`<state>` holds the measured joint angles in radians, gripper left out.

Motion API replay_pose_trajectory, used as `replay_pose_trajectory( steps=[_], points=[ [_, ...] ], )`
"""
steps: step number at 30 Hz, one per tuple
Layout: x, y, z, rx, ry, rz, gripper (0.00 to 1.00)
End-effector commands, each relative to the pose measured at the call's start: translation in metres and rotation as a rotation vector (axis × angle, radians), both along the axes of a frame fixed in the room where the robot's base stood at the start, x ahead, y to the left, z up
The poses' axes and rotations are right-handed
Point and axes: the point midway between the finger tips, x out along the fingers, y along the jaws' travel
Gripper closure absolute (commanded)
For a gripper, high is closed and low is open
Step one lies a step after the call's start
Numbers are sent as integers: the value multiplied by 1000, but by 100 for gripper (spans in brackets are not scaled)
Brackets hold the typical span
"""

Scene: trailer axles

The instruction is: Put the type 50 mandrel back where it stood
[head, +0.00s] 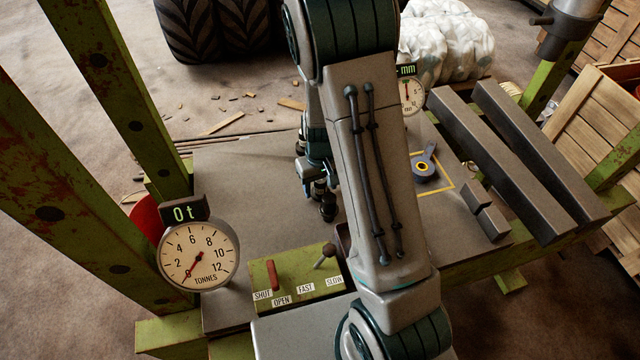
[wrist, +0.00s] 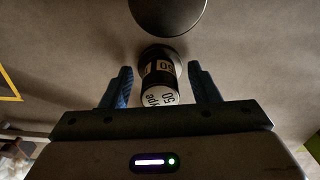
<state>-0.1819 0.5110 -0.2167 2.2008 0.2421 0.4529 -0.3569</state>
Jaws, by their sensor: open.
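The type 50 mandrel (wrist: 162,78) is a dark cylinder with pale "50" markings. In the wrist view it lies between the two blue fingers of my gripper (wrist: 162,88), with gaps visible on both sides. My gripper is open, and its fingers flank the mandrel without visibly gripping it. The mandrel's far end meets a wider dark round part, and I cannot tell whether that is its own base. In the head view my gripper (head: 322,188) is low over the grey bench plate (head: 235,190), partly hidden by my arm.
A dark round object (wrist: 168,12) is just beyond the mandrel. A yellow outlined square (head: 445,188) on the plate holds a grey-blue part (head: 426,164). Two long grey bars (head: 540,160) lie at right. The lever panel (head: 300,280) and 0 t gauge (head: 199,255) are at front. The plate's left is clear.

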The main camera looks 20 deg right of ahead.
Motion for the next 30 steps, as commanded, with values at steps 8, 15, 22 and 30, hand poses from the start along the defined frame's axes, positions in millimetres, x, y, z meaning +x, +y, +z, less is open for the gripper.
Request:
replay_pose_trajectory(
  steps=[8, 15, 22, 30],
  points=[
    [2, 1, 41, 1, -8, 1, 45],
    [2, 0, 95, 1, -8, 1, 45],
    [1, 0, 129, 1, -4, 1, 45],
    [1, 0, 138, 0, -2, 0, 45]
  ],
)
